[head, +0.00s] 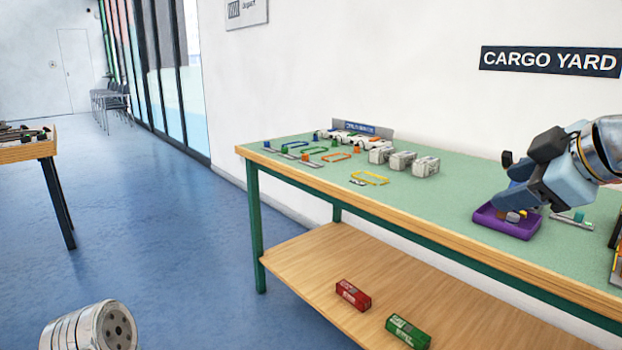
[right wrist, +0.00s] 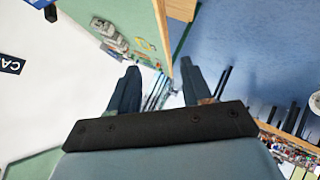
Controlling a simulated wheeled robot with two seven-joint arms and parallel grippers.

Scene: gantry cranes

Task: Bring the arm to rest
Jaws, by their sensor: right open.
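My right arm reaches in from the right edge of the head view, and its gripper (head: 512,180) is above the green-topped table (head: 462,190), over the back left of a purple tray (head: 487,218). The right wrist view shows its two dark blue fingers spread apart with nothing between them, so the gripper (right wrist: 158,88) is open and empty. Part of the tray is hidden behind the gripper. A round metal end of my other arm shows at the lower left of the head view; no left gripper shows.
Grey blocks (head: 402,160), coloured outlines (head: 370,178) and small vehicles stand on the table's far left part. Red (head: 353,294) and green (head: 408,331) boxes lie on the lower shelf (head: 310,260). Another table (head: 25,152) stands far left. Blue floor between the tables is clear.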

